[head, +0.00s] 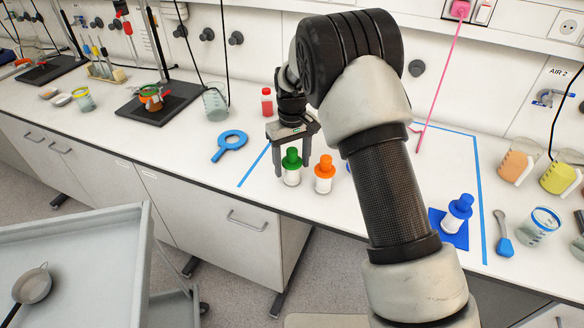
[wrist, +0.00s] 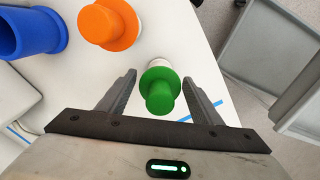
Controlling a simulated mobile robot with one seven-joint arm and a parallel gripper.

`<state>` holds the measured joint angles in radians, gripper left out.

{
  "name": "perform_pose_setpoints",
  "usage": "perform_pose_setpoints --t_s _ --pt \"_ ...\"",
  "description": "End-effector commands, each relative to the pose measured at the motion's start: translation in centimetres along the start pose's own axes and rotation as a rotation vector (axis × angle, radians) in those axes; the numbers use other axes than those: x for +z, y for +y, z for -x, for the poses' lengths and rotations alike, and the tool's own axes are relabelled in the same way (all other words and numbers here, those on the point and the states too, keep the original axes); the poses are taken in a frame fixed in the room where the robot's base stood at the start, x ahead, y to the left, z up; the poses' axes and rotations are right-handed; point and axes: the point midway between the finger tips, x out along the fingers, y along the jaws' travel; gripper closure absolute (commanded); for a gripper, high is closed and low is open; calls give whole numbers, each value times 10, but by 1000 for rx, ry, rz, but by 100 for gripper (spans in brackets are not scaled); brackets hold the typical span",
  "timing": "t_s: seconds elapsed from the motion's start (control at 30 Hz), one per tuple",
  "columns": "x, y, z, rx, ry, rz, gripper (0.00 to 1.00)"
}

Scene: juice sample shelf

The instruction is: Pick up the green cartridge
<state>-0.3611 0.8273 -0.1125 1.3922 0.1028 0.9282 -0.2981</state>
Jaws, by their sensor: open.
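The green cartridge (head: 292,166) has a green cap over a white body and stands upright on the white bench near its front edge. In the wrist view the green cartridge (wrist: 160,88) lies between and slightly beyond my finger tips. My gripper (head: 292,160) is open above the bench, with a finger on either side of the green cartridge; in the wrist view my gripper (wrist: 160,78) holds nothing. The orange cartridge (head: 324,174) stands upright just to the right of the green one, and shows in the wrist view (wrist: 110,24) too.
A blue ring-shaped tool (head: 230,146) lies left of my gripper. A red-filled bottle (head: 267,103) stands behind. Blue tape (head: 483,210) marks an area of the bench. A grey cart (head: 100,262) stands at lower left.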

Motion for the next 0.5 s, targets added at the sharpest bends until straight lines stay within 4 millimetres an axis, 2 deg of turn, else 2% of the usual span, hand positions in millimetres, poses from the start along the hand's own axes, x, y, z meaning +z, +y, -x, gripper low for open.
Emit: perform_pose_setpoints --t_s 0.1,0.2,0.43,0.5 --pt "1 0 -16 -1 -2 -1 41" --pt "0 0 -22 0 0 -1 41" --pt "0 0 -23 0 1 -1 41" --pt "0 0 -23 0 1 -1 52"
